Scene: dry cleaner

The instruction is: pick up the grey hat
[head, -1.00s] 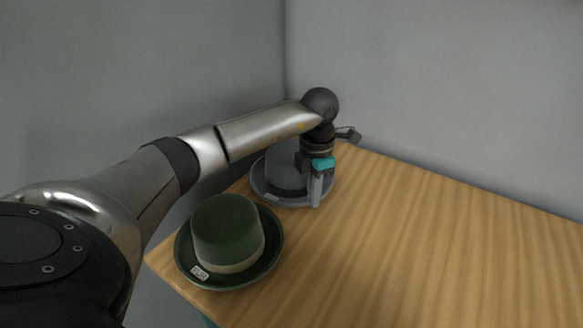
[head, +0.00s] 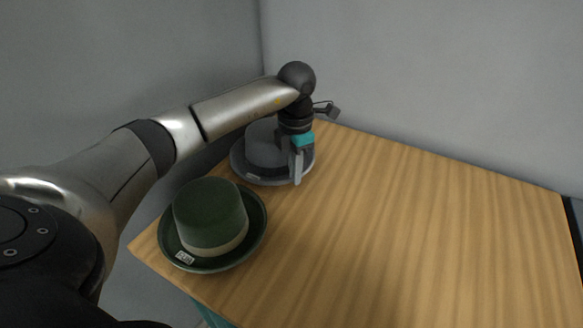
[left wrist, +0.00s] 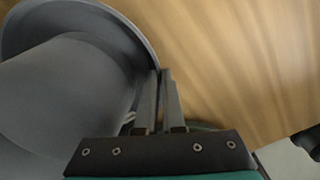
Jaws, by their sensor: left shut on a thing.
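The grey hat (head: 264,148) is at the back left of the wooden table, brim down, with a darker band and a small tag on its brim. It fills the left side of the left wrist view (left wrist: 60,90). My left gripper (head: 297,181) points down at the hat's right side and is shut on the brim. In the left wrist view its fingers (left wrist: 163,75) are close together at the brim's edge. Part of the hat's crown is hidden behind my arm and gripper. My right gripper is not in view.
A green hat (head: 210,215) with a pale band and a tag sits in front of the grey hat, near the table's left edge. The wooden table (head: 420,220) is bare to the right. Grey walls (head: 430,80) stand behind and to the left.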

